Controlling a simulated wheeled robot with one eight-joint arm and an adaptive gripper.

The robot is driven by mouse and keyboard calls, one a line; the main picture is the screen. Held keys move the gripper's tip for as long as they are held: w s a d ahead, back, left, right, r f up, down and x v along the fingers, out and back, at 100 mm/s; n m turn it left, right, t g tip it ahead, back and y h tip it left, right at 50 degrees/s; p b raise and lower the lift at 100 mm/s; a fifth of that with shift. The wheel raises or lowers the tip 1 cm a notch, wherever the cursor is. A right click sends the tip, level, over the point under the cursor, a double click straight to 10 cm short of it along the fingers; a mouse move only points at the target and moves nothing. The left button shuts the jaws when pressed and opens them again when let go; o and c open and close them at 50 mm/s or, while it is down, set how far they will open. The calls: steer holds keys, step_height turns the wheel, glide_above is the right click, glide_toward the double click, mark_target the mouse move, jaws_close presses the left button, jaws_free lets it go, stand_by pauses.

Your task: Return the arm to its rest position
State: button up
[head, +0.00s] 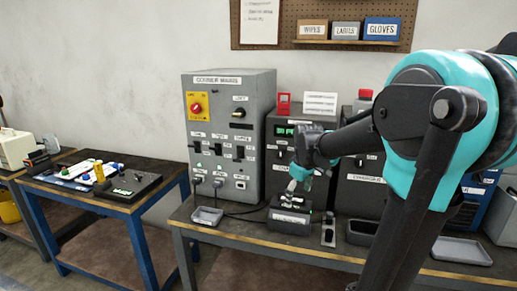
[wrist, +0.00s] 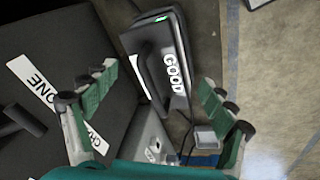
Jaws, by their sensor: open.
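My arm, teal and black, reaches in from the right of the head view over the bench. My gripper (head: 297,182) is low over a small dark box with a white label (head: 291,219) near the bench front. In the wrist view my gripper (wrist: 157,80) has its two green-padded fingers spread wide. A dark box marked GOOD (wrist: 154,62), with a small green light, shows beyond and between the fingertips. I see nothing held. Whether the fingers touch the box cannot be told.
The grey corner mains cabinet (head: 228,130) and a dark unit with a green display (head: 285,150) stand behind the gripper. Grey trays (head: 207,216) (head: 461,250) lie on the bench. A blue-legged table (head: 110,196) stands left, with a gap between.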

steer(key=s+d+f+m, duration=0.1)
steer(key=s+f+m, duration=0.3)
steer(key=s+f, duration=0.3)
steer(key=s+d+f+m+t, duration=0.1)
steer(key=s+f+m, duration=0.3)
steer(key=s, duration=0.8)
step_height(320, 180, down, 3)
steer(key=shift+r+m, duration=0.15)
steer(key=shift+m, duration=0.15)
